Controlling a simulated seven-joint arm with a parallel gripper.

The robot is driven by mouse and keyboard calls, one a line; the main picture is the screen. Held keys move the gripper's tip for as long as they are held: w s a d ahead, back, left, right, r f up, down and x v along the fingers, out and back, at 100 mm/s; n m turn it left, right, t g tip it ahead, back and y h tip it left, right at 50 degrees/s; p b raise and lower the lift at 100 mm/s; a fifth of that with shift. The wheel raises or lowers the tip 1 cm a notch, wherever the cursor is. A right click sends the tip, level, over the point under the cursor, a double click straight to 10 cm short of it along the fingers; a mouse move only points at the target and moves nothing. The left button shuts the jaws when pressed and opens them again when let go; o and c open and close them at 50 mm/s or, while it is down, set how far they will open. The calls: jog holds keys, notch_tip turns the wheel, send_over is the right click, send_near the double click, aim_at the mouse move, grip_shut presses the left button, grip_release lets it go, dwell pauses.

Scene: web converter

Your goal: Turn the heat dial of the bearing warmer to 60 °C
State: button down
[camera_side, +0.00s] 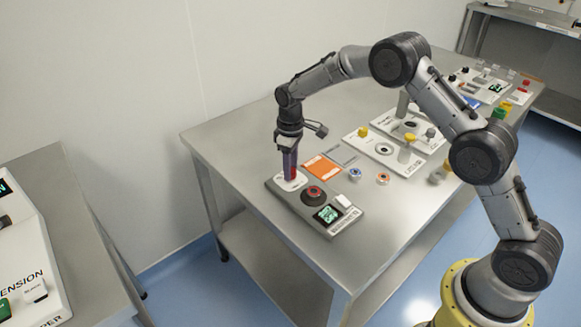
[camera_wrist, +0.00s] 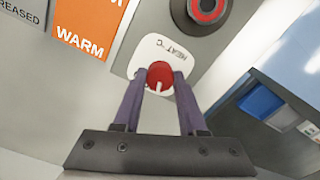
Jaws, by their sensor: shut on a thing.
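The heat dial (camera_wrist: 160,74) is a red knob with a white pointer line, on a white plate (camera_wrist: 150,50) lettered "HEAT °C". In the wrist view its pointer is toward the bottom of the picture, toward my gripper's base. My gripper (camera_wrist: 158,80) has its two purple fingers on either side of the knob, shut on it. In the side view my gripper (camera_side: 290,172) points down at the left end of the grey bearing warmer (camera_side: 288,197). The warmer also carries a dark round part with a red top (camera_side: 314,194) and a lit green display (camera_side: 327,214). The scale numbers are not readable.
An orange "WARM" mat (camera_side: 322,167) and a grey mat (camera_side: 344,154) lie behind the warmer. Two small rings (camera_side: 383,178) lie to its right. White panels with yellow knobs (camera_side: 388,146) stand further right. Steel table is bare in front.

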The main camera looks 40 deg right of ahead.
jog(key=m, duration=1.1)
jog(key=shift+m, duration=0.4)
jog(key=shift+r, duration=0.1)
jog(key=shift+c, duration=2.3)
grip_release()
notch_tip(320, 180, up, 14)
